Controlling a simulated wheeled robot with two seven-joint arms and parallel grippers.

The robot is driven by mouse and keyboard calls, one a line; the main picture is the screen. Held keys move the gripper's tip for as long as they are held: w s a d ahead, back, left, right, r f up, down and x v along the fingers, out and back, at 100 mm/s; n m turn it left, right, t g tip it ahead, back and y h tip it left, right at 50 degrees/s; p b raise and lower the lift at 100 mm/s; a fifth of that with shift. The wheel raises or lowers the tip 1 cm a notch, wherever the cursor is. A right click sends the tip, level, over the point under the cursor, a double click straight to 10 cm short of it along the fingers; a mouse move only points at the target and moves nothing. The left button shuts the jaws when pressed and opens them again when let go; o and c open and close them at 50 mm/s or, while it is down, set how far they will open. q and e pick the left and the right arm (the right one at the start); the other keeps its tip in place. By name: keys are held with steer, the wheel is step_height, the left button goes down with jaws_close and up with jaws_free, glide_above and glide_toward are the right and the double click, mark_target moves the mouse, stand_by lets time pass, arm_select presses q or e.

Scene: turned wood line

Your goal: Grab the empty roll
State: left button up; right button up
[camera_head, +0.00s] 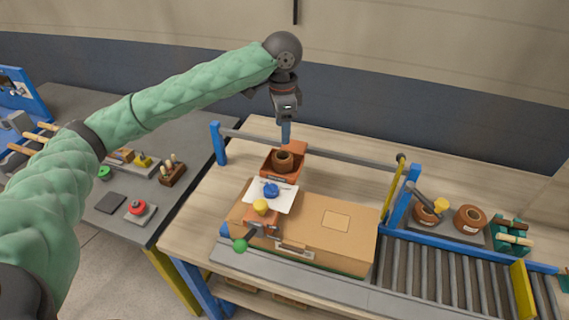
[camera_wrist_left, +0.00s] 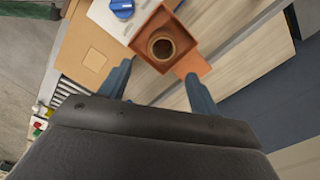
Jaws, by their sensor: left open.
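A brown roll with a dark hollow centre (camera_head: 283,160) stands in a small orange-brown box (camera_head: 269,170) on the wooden table. The roll (camera_wrist_left: 161,47) also shows in the left wrist view, inside the box (camera_wrist_left: 146,50), near the fingertips. My left gripper (camera_head: 286,138) hangs from above, behind and over the box. In the left wrist view my left gripper (camera_wrist_left: 160,76) is open and empty, its two blue fingers apart. My right gripper is in neither view.
A grey rail (camera_head: 310,148) runs behind.

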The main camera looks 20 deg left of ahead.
arm_select(q)
steer(key=b, duration=0.3)
glide_toward(283, 157)
steer(key=s, duration=0.2)
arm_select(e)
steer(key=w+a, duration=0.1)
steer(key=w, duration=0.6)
arm_select(q)
steer(key=f, duration=0.1)
steer(key=f+p, duration=0.1)
steer(key=f, duration=0.1)
steer(key=shift+d, duration=0.35)
step_height(283, 157, down, 5)
steer(key=p, duration=0.2)
steer(key=shift+a+r+p, duration=0.1)
steer(key=shift+r+p, duration=0.1)
steer(key=shift+p, duration=0.2)
steer(key=shift+f, duration=0.4)
steer(key=c, duration=0.7)
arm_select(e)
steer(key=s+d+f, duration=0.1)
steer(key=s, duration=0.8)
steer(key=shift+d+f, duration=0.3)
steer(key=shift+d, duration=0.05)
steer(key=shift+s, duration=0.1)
